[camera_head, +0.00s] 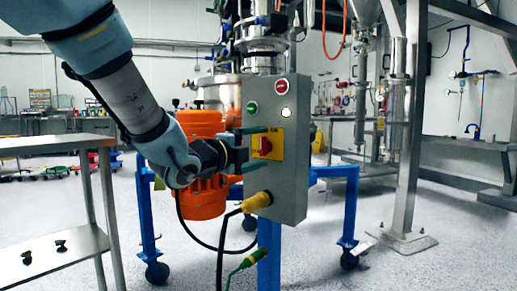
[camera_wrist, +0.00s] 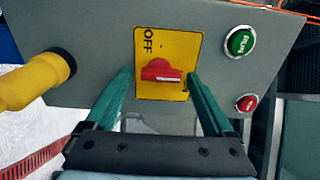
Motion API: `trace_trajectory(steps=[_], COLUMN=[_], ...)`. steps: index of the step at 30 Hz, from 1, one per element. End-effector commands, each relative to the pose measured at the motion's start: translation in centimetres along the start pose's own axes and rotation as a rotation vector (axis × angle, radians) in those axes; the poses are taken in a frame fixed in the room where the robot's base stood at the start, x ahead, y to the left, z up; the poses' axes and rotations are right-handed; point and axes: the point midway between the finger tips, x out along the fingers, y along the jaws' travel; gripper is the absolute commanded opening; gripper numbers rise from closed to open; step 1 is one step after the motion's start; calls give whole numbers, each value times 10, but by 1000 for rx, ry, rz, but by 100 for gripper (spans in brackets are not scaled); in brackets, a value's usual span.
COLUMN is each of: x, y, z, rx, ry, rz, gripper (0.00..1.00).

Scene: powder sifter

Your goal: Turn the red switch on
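The red switch (camera_head: 265,146) sits on a yellow plate (camera_head: 276,143) on the front of a grey control box (camera_head: 290,185). In the wrist view the red switch (camera_wrist: 161,74) shows near the middle, with "OFF" lettered on the yellow plate (camera_wrist: 180,45). My gripper (camera_head: 251,149) is in front of the plate, its two green fingers above and below the switch. In the wrist view my gripper (camera_wrist: 159,77) is open, with one finger on each side of the switch and gaps between. I cannot tell how close the fingertips are to the box face.
A green button (camera_wrist: 241,41) and a red button (camera_wrist: 246,103) are on the same box. A yellow plug (camera_head: 257,202) with a black cable sticks out below the switch. An orange motor (camera_head: 203,124) is behind my gripper. A metal table (camera_head: 45,145) stands at left.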

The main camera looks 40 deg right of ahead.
Motion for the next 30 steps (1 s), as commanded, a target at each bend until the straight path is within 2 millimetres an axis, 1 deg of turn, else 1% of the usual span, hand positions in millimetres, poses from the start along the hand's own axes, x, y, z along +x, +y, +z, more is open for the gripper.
trace_trajectory(steps=[8,11,14,21,24,27,30], x=[-1,-8,-23,-71,-88,-99,-106], y=[-1,-2,-2,-2,-1,-1,0], z=[0,0,1,1,1,1,1], rx=[0,0,0,-1,-1,0,-1], ry=[0,-1,-2,-3,-3,-2,-2], rz=[-2,-2,-1,-2,-1,-2,-1], gripper=[91,91,91,91,91,91,91])
